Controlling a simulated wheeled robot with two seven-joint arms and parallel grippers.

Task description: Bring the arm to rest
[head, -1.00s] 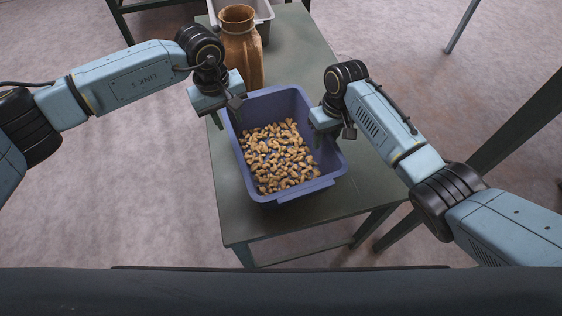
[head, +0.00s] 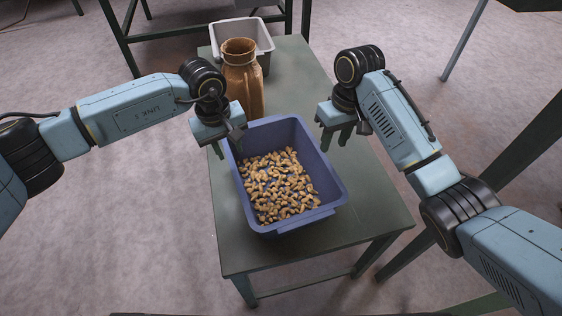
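My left gripper (head: 228,148) is at the far left corner of the blue bin (head: 296,229). Its fingers are apart, one outside the rim and one over the inside. I cannot tell whether they touch the wall. My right gripper (head: 336,140) is beside the bin's far right corner, apart from the rim. Its fingers are spread, point down and hold nothing. The bin stands upright on the green table and holds many small tan, nut-like pieces (head: 277,186).
A grey tub (head: 265,45) is at the table's far end. The green table (head: 377,205) has bare room right of the bin. Other table frames stand behind and at right.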

